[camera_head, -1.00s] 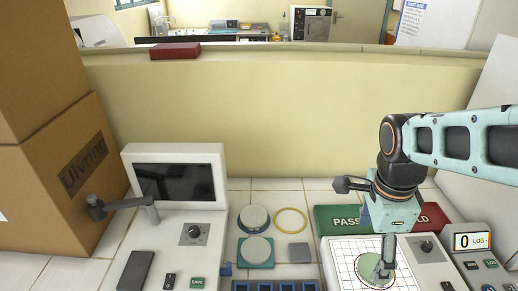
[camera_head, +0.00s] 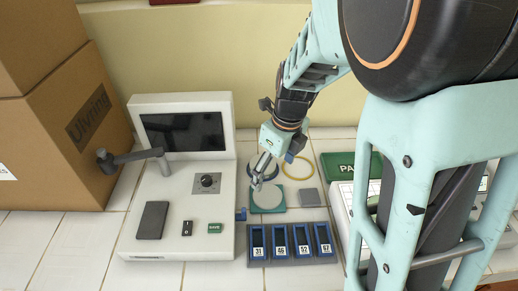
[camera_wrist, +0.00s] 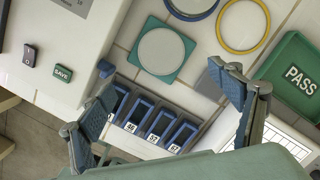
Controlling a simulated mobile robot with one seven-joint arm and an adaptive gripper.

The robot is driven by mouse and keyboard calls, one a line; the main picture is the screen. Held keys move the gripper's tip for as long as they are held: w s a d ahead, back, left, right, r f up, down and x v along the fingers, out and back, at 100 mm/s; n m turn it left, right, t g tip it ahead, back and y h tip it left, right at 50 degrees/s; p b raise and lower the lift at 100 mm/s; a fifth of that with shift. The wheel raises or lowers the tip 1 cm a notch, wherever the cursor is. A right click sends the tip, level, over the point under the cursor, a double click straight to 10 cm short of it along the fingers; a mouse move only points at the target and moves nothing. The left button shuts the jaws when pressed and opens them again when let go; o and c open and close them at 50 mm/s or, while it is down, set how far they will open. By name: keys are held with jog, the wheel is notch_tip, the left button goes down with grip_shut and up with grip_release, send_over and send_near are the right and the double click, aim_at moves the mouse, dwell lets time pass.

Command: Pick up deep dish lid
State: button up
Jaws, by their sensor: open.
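A pale round disc (camera_head: 268,198) lies on a teal square pad; it also shows in the wrist view (camera_wrist: 161,52). Behind it a pale round piece with a blue rim (camera_head: 259,163) is partly covered by my gripper; its edge shows at the top of the wrist view (camera_wrist: 190,4). I cannot tell for sure which is the deep dish lid. My gripper (camera_head: 260,184) is above these discs, fingers pointing down, open and empty. In the wrist view its two fingers (camera_wrist: 168,105) stand wide apart.
A yellow ring (camera_head: 297,167) and grey square (camera_head: 308,197) lie to the right. A rack of numbered blue slots (camera_head: 291,243) stands in front. A white console with a screen (camera_head: 183,137) is at left, a green PASS pad (camera_head: 345,167) at right. My arm hides much of the right side.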

aim_at(268, 195)
jog(key=f, duration=0.3)
jog(key=w+f+b, duration=0.1)
jog(key=f, duration=0.3)
jog(key=a+f+b, duration=0.1)
jog(key=f, duration=0.2)
jog(key=shift+w+f, duration=0.2)
jog(key=shift+f, duration=0.15)
jog(key=shift+c, duration=0.4)
jog(key=shift+r, duration=0.1)
jog(key=c, duration=1.2)
